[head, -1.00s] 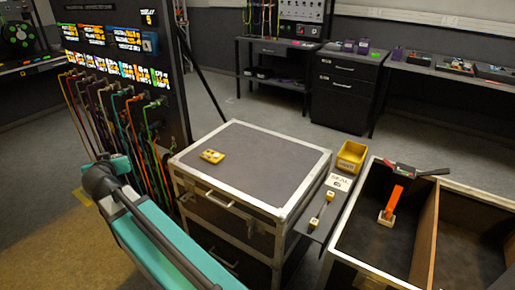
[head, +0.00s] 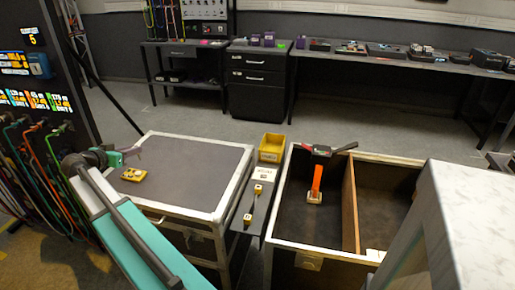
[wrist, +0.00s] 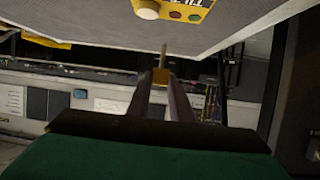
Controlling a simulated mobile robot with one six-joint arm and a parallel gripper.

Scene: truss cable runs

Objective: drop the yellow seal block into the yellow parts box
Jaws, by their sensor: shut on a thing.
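My gripper (head: 136,152) is over the left part of the grey-topped case in the head view. In the head view the held block is too small to make out. The yellow parts box (head: 270,157) stands beyond the case's right side, well to the right of my gripper. Its inside is mostly hidden. A yellow edge at the upper left of the wrist view may be this box.
A yellow control box (head: 133,174) lies on the case top (head: 195,165). A narrow shelf with a label card (head: 262,173) holds a rod with yellow ends (head: 253,203). An open divided crate (head: 330,220) with an orange-handled tool (head: 316,183) stands right. Cables hang at left.

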